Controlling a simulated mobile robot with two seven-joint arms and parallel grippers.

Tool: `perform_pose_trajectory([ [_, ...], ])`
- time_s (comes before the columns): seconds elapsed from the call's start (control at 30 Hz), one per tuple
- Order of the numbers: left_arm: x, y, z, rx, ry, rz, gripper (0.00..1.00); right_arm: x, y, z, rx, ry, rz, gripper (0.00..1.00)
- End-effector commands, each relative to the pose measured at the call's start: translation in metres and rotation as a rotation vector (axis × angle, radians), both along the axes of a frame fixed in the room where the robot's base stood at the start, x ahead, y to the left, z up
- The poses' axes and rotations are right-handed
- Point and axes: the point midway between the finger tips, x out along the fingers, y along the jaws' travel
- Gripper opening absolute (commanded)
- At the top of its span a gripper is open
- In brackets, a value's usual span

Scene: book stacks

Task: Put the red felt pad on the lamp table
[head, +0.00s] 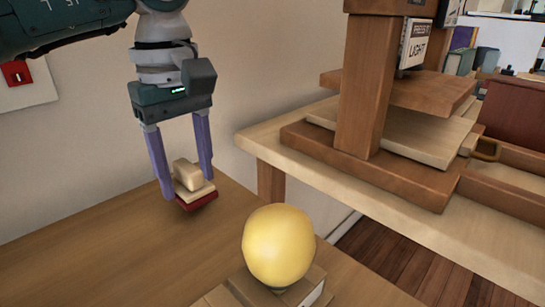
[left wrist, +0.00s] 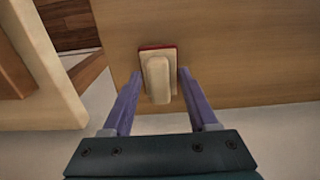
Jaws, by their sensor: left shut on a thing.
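The red felt pad (head: 198,202) is the red underside of a small pale wooden block with a raised handle (head: 186,174). My left gripper (head: 187,183) points down and is shut on that handle, one purple finger on each side. In the left wrist view a red edge of the pad (left wrist: 157,46) shows beyond the pale block. The pad is over a brown wooden table (head: 90,250), and I cannot tell whether it touches it. A yellow, rounded lamp-like globe (head: 278,245) stands at the front of this table. My right gripper is not in view.
A pale wooden bench (head: 270,145) stands to the right, bearing a brown press-like frame (head: 367,85) with a sign reading "LIGHT". A gap with dark floor (head: 400,260) lies between bench and table. The table's left part is clear. A wall is behind.

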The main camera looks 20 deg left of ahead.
Motion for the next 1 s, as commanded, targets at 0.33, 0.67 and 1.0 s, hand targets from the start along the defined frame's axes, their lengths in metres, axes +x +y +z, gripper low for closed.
perform_pose_trajectory([
  [0.33, 0.0, 0.0, -0.019, -0.001, 0.0, -0.001, 0.62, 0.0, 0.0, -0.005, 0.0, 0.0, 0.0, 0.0],
  [0.67, 0.0, 0.0, -0.019, -0.001, 0.0, -0.001, 0.89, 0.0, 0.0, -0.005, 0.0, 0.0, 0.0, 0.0],
  [1.0, 0.001, 0.0, 0.004, 0.0, -0.003, -0.001, 0.89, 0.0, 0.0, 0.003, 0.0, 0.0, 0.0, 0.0],
])
